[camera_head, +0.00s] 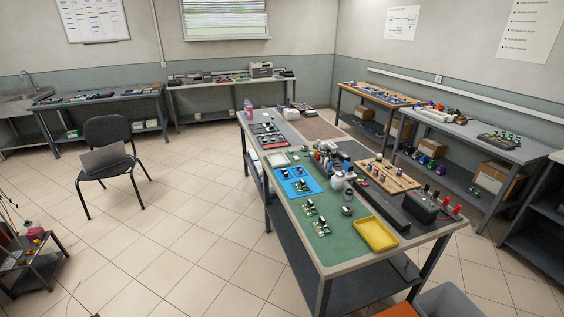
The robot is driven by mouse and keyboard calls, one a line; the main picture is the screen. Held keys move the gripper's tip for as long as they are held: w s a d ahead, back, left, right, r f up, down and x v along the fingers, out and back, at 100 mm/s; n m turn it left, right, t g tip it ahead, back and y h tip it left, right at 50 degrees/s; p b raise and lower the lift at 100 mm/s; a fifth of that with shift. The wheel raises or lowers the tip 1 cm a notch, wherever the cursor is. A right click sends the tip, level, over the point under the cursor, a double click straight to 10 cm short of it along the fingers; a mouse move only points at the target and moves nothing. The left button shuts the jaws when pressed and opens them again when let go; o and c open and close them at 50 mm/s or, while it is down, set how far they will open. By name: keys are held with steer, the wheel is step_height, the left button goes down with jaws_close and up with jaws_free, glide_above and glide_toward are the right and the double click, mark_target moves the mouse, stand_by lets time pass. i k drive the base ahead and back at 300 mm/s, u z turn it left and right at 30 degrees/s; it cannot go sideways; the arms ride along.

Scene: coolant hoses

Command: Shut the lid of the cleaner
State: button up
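No thing in the camera_head view can be told for certain as the cleaner or its lid. A small light grey machine (261,70) stands on the back bench; it is too small in the picture to tell whether it has a lid. A dark box (424,204) with red knobs beside it stands at the right edge of the middle table. My gripper is not in view.
The long middle table (328,264) carries boards, a blue mat (298,181) and a yellow tray (376,234). A black chair (107,138) stands at left, a low stand (34,262) at lower left. Tiled floor between is clear.

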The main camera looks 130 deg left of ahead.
mark_target(345, 167)
steer(key=u, duration=1.65)
steer(key=i, duration=5.45)
steer(key=u, duration=4.25)
steer(key=i, duration=0.95)
steer(key=z, duration=0.2)
steer(key=k, duration=0.15)
steer(key=u, duration=0.1)
